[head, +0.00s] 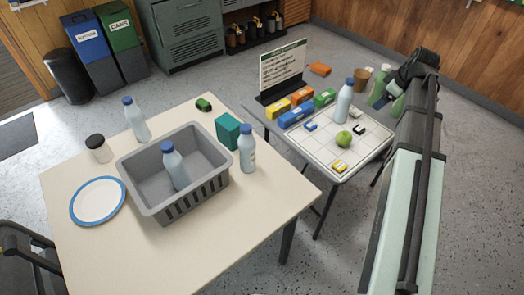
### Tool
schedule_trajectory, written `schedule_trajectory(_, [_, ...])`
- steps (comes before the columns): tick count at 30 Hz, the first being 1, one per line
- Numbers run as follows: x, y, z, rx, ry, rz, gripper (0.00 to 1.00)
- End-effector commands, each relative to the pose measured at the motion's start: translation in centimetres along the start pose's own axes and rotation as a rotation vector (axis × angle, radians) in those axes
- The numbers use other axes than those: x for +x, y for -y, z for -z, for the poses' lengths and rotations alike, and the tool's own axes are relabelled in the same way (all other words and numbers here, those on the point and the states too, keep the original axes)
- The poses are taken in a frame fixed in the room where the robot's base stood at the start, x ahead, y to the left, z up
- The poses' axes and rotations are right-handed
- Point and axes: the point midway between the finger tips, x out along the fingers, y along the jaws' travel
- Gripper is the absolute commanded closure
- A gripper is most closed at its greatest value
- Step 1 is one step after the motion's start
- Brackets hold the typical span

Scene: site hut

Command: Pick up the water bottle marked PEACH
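Several pale blue bottles with blue caps stand upright, and I cannot read PEACH on any. One bottle (137,121) is at the back left of the beige table (222,249). A second bottle (177,170) stands inside the grey basket (161,210). A third bottle (247,151), with small unreadable marking on its side, stands right of the basket. Another bottle (344,102) is on the smaller, gridded table (317,157). My arm is at the right, apart from all the bottles. Its dark far end is there, but I cannot make out the fingers.
A teal box (228,131) stands close to the third bottle. A plate (98,201), a dark-lidded jar (98,149) and a green item (203,104) are also on the beige table. A green apple (343,138), coloured boxes (296,116) and a sign (282,68) are by the gridded table.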

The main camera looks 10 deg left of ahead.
Motion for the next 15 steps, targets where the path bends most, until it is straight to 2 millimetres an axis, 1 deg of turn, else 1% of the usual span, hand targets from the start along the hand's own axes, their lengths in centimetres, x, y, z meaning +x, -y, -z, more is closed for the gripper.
schedule_trajectory(1, [-0.1, 1.4, 2.2, -0.041, 0.003, 0.022, 0.14])
schedule_trajectory(3, [-0.2, 3.2, 4.6, -0.091, 0.011, 0.05, 0.14])
schedule_trajectory(5, [-0.3, 4.8, 6.5, -0.133, 0.018, 0.073, 0.14])
schedule_trajectory(6, [-0.4, 5.9, 7.8, -0.162, 0.022, 0.089, 0.14])
schedule_trajectory(8, [-0.7, 7.6, 9.6, -0.204, 0.031, 0.112, 0.14])
schedule_trajectory(9, [-0.8, 8.7, 10.9, -0.233, 0.035, 0.126, 0.14])
schedule_trajectory(11, [-1.1, 10.5, 12.6, -0.276, 0.043, 0.148, 0.14])
schedule_trajectory(15, [-2.0, 14.6, 16.3, -0.374, 0.063, 0.196, 0.14])
